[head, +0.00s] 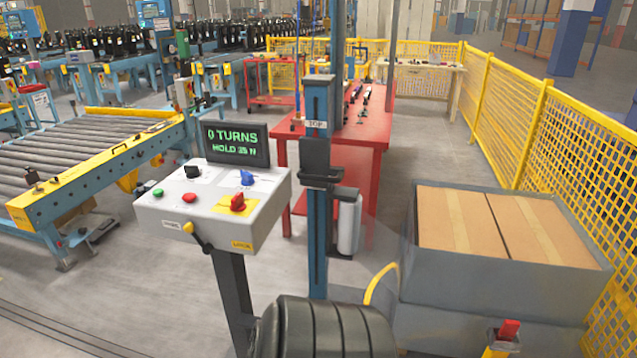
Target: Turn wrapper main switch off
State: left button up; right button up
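The wrapper control box (212,207) is a light grey slanted panel on a dark post, left of centre. A red rotary switch (237,202) sits on a yellow plate at its right side; it looks like the main switch, but its position marks are too small to read. A blue knob (246,177), a black knob (192,172), a green button (158,192) and a red button (189,197) share the panel. A yellow-and-black lever (197,237) hangs from its front edge. Neither of my grippers shows in the head view.
A display (236,144) behind the box reads "0 TURNS". A blue-green mast (318,240) stands just right of it. A black ribbed object (322,332) is in front. A grey bin with cartons (498,225) and a red-topped yellow object (505,335) are at right.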

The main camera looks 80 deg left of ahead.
aim_at(238, 204)
jog(key=u, duration=3.35)
